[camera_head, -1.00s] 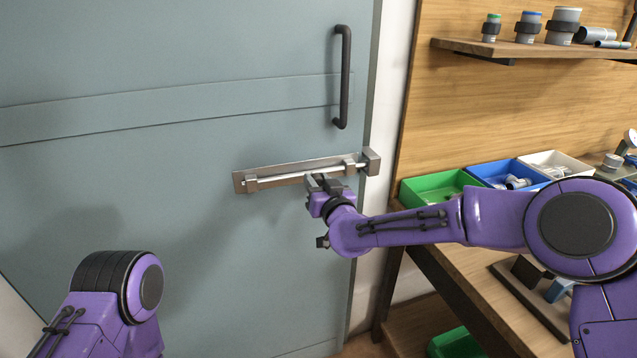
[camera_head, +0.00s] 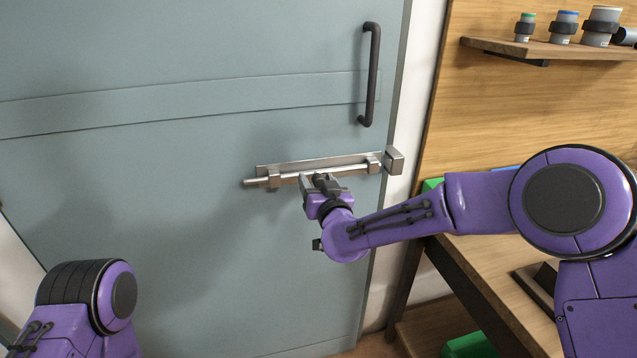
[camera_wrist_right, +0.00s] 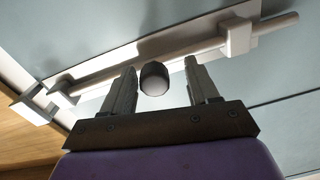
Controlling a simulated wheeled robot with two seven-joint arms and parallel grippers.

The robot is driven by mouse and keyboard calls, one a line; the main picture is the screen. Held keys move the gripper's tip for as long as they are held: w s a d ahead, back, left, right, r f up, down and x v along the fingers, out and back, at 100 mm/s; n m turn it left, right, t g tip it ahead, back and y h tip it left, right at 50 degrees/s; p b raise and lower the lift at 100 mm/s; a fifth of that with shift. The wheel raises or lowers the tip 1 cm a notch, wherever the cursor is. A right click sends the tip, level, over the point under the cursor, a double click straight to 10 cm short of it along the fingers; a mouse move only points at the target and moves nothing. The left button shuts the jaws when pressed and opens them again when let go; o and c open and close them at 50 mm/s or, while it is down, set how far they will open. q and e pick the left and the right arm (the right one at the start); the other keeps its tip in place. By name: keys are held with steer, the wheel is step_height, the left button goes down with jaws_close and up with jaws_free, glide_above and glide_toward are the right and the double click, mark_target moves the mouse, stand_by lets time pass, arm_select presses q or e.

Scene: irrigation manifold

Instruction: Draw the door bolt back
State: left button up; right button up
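The door bolt is a pale metal rod (camera_head: 258,183) on a metal backplate (camera_head: 320,160) on the grey-blue door (camera_head: 180,220). Its left end sticks out past the left guide. The keeper (camera_head: 395,160) is at the right, and no rod shows between it and the right guide. My right gripper (camera_head: 321,181) is at the middle of the bolt. In the right wrist view, the bolt's round dark knob (camera_wrist_right: 154,78) sits between the two fingers. The fingers stand apart, with a visible gap at the right finger. My left gripper is out of view.
A dark vertical door handle (camera_head: 370,75) is above the bolt. A wooden workbench (camera_head: 490,265) stands at the right, under a shelf (camera_head: 560,50) with pipe fittings. My left arm is at the lower left, away from the bolt.

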steer(key=s+d+b, duration=0.2)
steer(key=s, duration=0.8)
steer(key=shift+s, duration=0.2)
steer(key=s+d+f+m+g+h, duration=0.1)
steer(key=s+d+f+m+g, duration=0.2)
steer(key=f, duration=0.6)
steer(key=s+d+f+m+g+h, duration=0.1)
steer(key=s+d+f+m+h, duration=0.1)
steer(key=s+d+f, duration=0.45)
steer(key=s+d+f+m+g+h, duration=0.1)
steer(key=d+f+m+g, duration=0.15)
steer(key=f, duration=0.75)
steer(key=s+d+f+g+h, duration=0.1)
steer(key=s+d+f+g, duration=0.1)
steer(key=s+f, duration=0.3)
steer(key=s+d+f+g+h, duration=0.1)
steer(key=s+d+f+g, duration=0.2)
steer(key=s, duration=0.9)
steer(key=s+d+f+g, duration=0.3)
steer(key=s+d+f, duration=0.2)
steer(key=s+f, duration=0.3)
steer(key=shift+s+d+h, duration=0.2)
steer(key=shift+s+h, duration=0.15)
steer(key=shift+h, duration=0.05)
